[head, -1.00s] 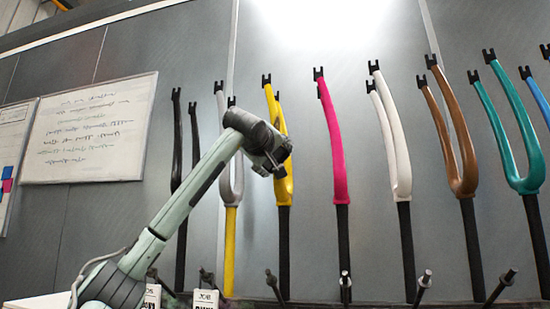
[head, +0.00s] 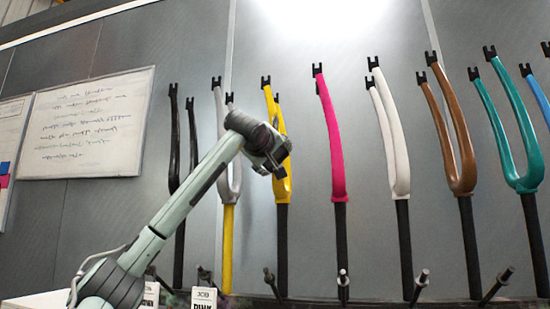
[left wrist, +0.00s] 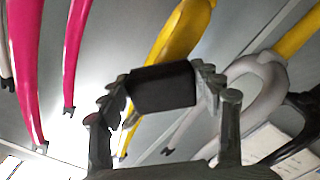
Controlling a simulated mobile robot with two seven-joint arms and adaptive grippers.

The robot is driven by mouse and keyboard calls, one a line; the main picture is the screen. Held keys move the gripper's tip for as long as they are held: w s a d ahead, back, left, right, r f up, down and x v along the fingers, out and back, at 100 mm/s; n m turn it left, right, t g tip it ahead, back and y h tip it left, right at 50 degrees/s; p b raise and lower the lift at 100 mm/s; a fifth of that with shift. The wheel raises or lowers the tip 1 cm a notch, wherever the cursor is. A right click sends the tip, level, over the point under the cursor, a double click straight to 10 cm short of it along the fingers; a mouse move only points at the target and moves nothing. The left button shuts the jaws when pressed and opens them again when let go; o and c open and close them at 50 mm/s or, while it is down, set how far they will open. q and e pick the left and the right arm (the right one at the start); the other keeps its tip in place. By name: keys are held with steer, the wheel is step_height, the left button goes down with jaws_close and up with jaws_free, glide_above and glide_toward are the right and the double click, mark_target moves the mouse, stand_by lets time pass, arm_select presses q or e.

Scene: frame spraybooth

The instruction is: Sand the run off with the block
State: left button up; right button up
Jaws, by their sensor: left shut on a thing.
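My left gripper (head: 276,160) is in front of the yellow fork (head: 281,182) in the head view. In the left wrist view, its fingers (left wrist: 165,100) are shut on a dark block (left wrist: 163,88). The yellow fork (left wrist: 180,30) is behind and above the block there; I cannot tell whether the block touches it. The gripper hides part of the fork in the head view. No paint run can be made out on any fork. My right gripper is not in view.
Pink (head: 332,140), white (head: 393,140), brown (head: 465,180) and teal (head: 523,175) forks stand to the right of the yellow one. Silver (head: 232,185) and black (head: 175,150) forks stand to its left. Peg ends (head: 343,278) stick up along the bottom. A whiteboard (head: 88,125) hangs at left.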

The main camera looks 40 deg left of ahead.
mark_target(276, 122)
arm_select(q)
steer(key=shift+s+r+p, duration=0.15)
steer(key=shift+r+p, duration=1.75)
steer(key=shift+p, duration=0.1)
steer(key=shift+r+p, duration=0.8)
steer(key=shift+r, duration=0.05)
steer(key=shift+w+a+r, duration=0.1)
steer(key=shift+w+r, duration=0.1)
steer(key=shift+r, duration=1.85)
steer(key=shift+w+r, duration=0.2)
steer(key=shift+r, duration=2.2)
steer(key=shift+w+a, duration=0.1)
steer(key=shift+w, duration=0.05)
steer(key=shift+w+a+f+b, duration=0.1)
steer(key=shift+f+b, duration=0.95)
steer(key=shift+f, duration=0.8)
steer(key=shift+f+b, duration=3.05)
steer(key=shift+f, duration=2.5)
